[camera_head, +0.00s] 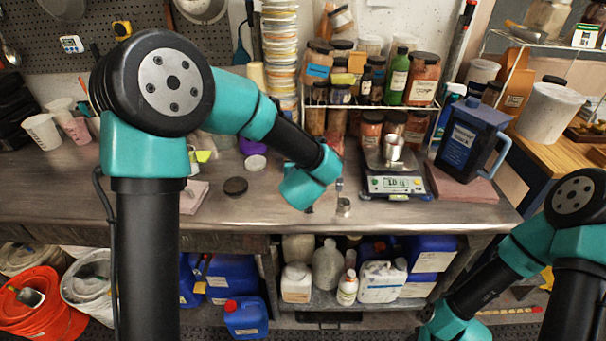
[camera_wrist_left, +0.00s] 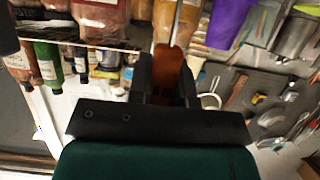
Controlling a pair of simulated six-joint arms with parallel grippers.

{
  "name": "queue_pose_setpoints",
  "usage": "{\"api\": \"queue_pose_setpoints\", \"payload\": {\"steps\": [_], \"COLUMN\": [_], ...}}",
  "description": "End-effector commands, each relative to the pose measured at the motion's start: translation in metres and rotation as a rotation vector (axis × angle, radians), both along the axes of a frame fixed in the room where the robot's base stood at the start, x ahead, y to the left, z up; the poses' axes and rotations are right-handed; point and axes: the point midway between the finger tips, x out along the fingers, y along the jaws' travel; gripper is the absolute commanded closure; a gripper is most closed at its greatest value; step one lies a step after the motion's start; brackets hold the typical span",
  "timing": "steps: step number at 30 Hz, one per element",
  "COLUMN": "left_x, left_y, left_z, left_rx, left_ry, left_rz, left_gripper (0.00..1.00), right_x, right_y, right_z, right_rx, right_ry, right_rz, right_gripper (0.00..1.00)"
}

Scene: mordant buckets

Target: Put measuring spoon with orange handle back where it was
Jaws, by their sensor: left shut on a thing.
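My left gripper (camera_wrist_left: 168,75) is shut on the orange handle (camera_wrist_left: 168,70) of the measuring spoon, which stands between the two black fingers in the left wrist view. A thin metal shaft runs from the handle toward the top of that view; the bowl cannot be made out. In the head view my left wrist is over the bench, left of the scale, and hides most of the gripper and spoon. My right arm is low at the right of the head view, away from the bench top; its jaws cannot be made out.
A digital scale (camera_head: 397,186) bears a metal cup (camera_head: 393,147). A small metal piece (camera_head: 343,207) stands near the bench's front edge. A blue pitcher (camera_head: 458,140) stands right of the scale. A rack of jars stands behind. A black lid (camera_head: 235,186) lies on the bench (camera_head: 270,215).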

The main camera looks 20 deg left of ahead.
Motion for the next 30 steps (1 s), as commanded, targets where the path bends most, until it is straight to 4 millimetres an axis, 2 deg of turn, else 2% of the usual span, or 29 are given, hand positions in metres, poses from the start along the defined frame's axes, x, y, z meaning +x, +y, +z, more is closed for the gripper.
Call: {"api": "queue_pose_setpoints", "payload": {"steps": [2,6,9,22,23,30], "left_x": [0.005,0.004,0.004,0.004,0.004,0.004], "left_y": [0.002,0.001,0.002,0.002,0.002,0.002], "left_z": [-0.005,-0.026,-0.035,-0.039,-0.039,-0.038], "left_rx": [0.001,0.001,0.001,0.001,0.0,0.0], "left_ry": [0.003,0.005,0.003,0.001,0.001,0.001], "left_rz": [0.0,0.0,-0.001,0.001,0.001,0.0], "left_gripper": [1.0,1.0,1.0,1.0,0.78,0.55], "right_x": [0.0,0.0,0.0,0.0,0.0,0.0], "right_y": [0.0,0.0,0.0,0.0,0.0,0.0], "right_z": [0.0,0.0,0.0,0.0,0.0,0.0], "right_rx": [0.0,0.0,0.0,0.0,0.0,0.0], "right_ry": [0.0,0.0,0.0,0.0,0.0,0.0], "right_rz": [0.0,0.0,0.0,0.0,0.0,0.0], "right_gripper": [0.57,0.57,0.57,0.57,0.57,0.57]}}
